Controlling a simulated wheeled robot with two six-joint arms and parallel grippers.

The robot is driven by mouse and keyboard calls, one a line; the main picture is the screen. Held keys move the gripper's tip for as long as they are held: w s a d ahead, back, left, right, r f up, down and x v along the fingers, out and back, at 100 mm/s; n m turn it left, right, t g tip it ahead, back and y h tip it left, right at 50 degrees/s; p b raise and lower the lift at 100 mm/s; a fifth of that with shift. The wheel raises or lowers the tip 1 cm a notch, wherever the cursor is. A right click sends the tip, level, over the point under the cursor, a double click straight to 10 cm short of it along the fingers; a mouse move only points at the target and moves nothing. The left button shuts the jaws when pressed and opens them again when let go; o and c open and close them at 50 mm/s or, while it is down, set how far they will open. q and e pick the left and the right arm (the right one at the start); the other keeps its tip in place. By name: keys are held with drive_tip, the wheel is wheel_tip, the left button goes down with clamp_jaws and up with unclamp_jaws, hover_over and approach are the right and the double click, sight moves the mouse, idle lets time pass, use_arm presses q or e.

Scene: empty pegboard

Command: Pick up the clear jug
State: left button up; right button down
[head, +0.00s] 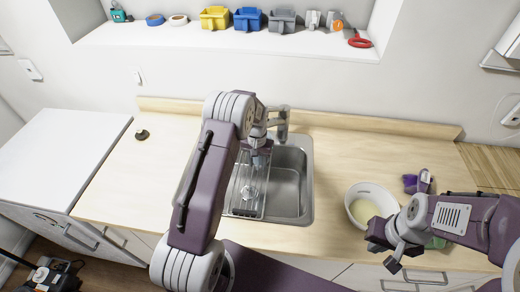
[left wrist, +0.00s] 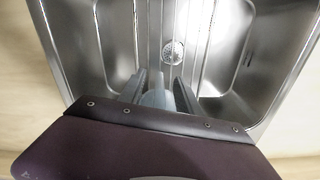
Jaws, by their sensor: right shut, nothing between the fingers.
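A small clear, shiny shape that may be the clear jug (head: 250,190) shows in the left part of the sink in the head view; its outline is hard to make out. My left gripper (head: 262,160) is above the sink, pointing down, just over that shape. In the left wrist view my left gripper (left wrist: 162,85) has its two fingers apart. A pale shape shows between their bases, and I cannot tell what it is. My right gripper (head: 394,264) is shut and empty near the counter's front edge at the right.
The steel sink (head: 308,190) has a faucet (head: 283,118) behind it and a wire rack (head: 233,195) at its left. A white bowl (head: 357,190) and a purple item (head: 410,181) are at the right. Bins line the shelf (head: 150,33). The left counter (head: 120,180) is mostly clear.

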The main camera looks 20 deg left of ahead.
use_arm(q)
drive_tip(key=shift+f, duration=0.55)
drive_tip(key=shift+w+a+f, duration=0.15)
drive_tip(key=shift+w+f, duration=0.15)
drive_tip(key=shift+f, duration=0.15)
drive_tip(key=shift+s+r, duration=0.15)
clamp_jaws()
idle(0.5)
